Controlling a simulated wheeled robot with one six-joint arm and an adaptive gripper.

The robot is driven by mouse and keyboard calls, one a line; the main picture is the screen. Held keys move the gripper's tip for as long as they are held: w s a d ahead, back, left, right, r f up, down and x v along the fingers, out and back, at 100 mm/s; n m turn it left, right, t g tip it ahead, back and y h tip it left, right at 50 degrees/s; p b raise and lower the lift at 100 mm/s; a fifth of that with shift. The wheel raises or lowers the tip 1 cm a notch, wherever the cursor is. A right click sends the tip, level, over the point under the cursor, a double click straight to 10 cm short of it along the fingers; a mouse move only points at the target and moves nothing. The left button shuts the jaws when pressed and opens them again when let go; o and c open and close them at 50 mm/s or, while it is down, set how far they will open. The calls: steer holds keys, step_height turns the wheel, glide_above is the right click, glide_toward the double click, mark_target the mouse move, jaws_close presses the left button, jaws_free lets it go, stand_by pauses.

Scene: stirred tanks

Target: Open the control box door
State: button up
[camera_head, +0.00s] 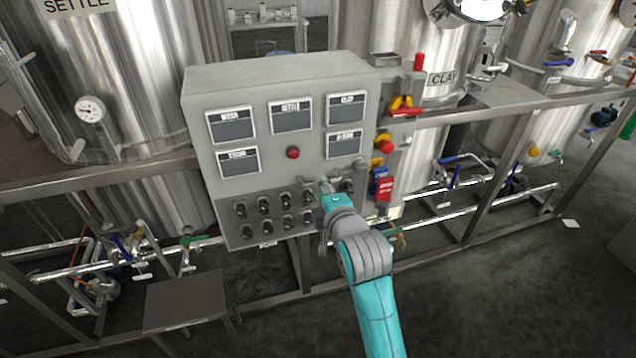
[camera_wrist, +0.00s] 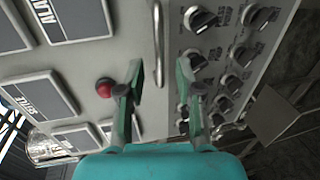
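The grey control box (camera_head: 265,80) stands in the middle of the head view, its front face turned to me and its door looking closed. My gripper (camera_head: 325,184) is at the lower right of that face. In the wrist view a slim metal bar handle (camera_wrist: 158,50) runs along the panel. My open gripper (camera_wrist: 160,68) has one finger on each side of the handle in the picture. I cannot tell whether the fingers touch it. In the head view my gripper covers part of the panel there.
The panel carries several labelled displays (camera_head: 291,116), a red button (camera_head: 293,153) and rows of black knobs (camera_head: 265,206). A red-and-blue switch unit (camera_head: 382,183) is beside the box. Steel tanks (camera_head: 130,60) and frame rails (camera_head: 490,115) surround it. Dark floor lies open in front.

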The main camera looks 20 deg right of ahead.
mark_target(294, 177)
steer(key=shift+x, duration=1.85)
jaws_close()
